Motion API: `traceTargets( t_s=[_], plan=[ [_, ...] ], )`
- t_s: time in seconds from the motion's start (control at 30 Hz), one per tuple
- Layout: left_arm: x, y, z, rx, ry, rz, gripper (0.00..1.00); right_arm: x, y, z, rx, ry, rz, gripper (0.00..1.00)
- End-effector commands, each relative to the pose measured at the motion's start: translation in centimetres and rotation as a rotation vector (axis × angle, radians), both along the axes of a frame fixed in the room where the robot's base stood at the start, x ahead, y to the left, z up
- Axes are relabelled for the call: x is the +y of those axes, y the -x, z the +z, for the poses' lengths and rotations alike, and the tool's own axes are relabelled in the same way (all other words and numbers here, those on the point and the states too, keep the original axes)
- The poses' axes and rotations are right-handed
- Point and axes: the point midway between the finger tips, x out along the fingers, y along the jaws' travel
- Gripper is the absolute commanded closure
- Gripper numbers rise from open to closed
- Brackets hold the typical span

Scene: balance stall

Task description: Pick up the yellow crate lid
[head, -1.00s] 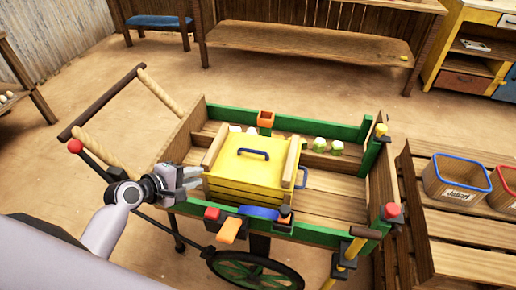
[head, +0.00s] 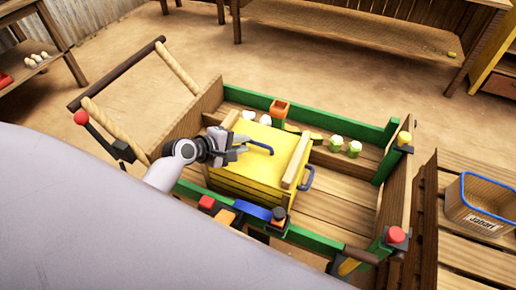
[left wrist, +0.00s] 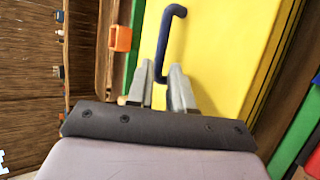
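The yellow crate lid (head: 272,134) lies on the yellow crate (head: 238,184) in the cart, with a dark blue handle (head: 260,148) on top. My left gripper (head: 243,146) is over the lid at the left end of the handle. In the left wrist view the lid (left wrist: 222,45) fills the upper right, and the handle (left wrist: 163,42) runs down to between the two fingertips (left wrist: 161,75). The fingers are apart, on either side of the handle's near end. I cannot tell whether they touch it. My right gripper is not in view.
The wooden cart has green side rails (head: 310,114) and holds several pale green-and-white items (head: 336,142). Wooden strips flank the lid. A blue-rimmed basket (head: 482,204) stands on slats at right.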

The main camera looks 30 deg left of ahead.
Motion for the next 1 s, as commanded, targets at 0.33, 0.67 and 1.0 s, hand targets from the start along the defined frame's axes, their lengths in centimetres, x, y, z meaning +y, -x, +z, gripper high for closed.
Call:
traceTargets(
  t_s=[0.33, 0.67, 1.0],
  plan=[
    [-0.8, -1.8, -1.2, 0.000, -0.001, -0.001, 0.79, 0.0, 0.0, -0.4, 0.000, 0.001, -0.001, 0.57],
    [-0.8, -1.8, -1.1, -0.003, 0.000, 0.000, 1.00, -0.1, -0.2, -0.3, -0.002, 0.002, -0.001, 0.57],
    [-0.7, -1.9, -0.4, -0.004, 0.001, 0.001, 1.00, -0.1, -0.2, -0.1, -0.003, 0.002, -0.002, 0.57]
  ],
)
